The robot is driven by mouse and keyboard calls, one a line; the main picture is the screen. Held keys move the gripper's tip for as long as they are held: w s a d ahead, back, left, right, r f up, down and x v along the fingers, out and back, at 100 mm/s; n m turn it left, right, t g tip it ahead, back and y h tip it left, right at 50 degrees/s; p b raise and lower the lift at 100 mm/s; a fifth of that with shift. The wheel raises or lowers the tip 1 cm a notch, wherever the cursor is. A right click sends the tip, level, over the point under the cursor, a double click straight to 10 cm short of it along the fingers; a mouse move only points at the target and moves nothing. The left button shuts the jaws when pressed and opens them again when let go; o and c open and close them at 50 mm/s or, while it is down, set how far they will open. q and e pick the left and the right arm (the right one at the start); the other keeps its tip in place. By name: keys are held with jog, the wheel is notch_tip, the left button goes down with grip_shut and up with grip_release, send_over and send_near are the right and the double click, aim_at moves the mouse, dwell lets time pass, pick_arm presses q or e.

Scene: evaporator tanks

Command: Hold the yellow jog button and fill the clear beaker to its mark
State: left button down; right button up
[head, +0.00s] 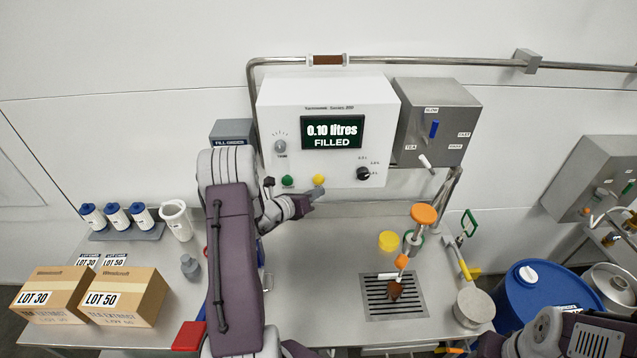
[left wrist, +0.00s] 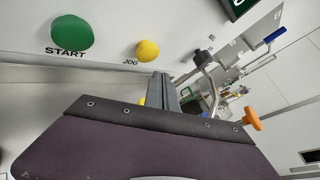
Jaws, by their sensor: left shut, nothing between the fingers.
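The yellow jog button (head: 318,180) is on the front of the white control box (head: 270,120); it also shows in the left wrist view (left wrist: 147,50), labelled JOG. My left gripper (head: 308,200) is shut and empty, just below the button; I cannot tell whether it touches it. In the left wrist view its fingers (left wrist: 163,88) point toward the panel below the button, apart from it in the picture. The display (head: 333,132) reads 0.10 litres FILLED. A small brown shape (head: 396,290) stands on the drain grate (head: 378,308) below the orange-topped spout; clear beaker walls and a mark cannot be made out.
A green START button (head: 287,181) is left of the yellow one, and a black knob (head: 363,174) is to the right. A grey valve box (head: 437,122) hangs beside the panel. A blue drum (head: 545,290) stands right.

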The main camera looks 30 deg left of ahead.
pick_arm(q)
jog(key=s+d, duration=0.2)
jog(key=s, duration=0.1)
jog(key=shift+s+b, duration=0.1)
jog(key=shift+b, duration=0.2)
dwell(2.9)
notch_tip(320, 180, up, 7)
jog(key=w+d+m+t+h+p, duration=0.1)
jog(key=d+m+t+h+p, duration=0.2)
jog(key=m, duration=1)
jog(key=s+a+f+t+y+p, duration=0.1)
jog(key=s+f+p, duration=0.1)
jog(key=s+f, duration=0.2)
notch_tip(320, 180, down, 4)
jog(key=shift+s+r+t+p, duration=0.2)
jog(key=shift+r+t+p, duration=0.05)
jog(key=shift+t+p, duration=0.15)
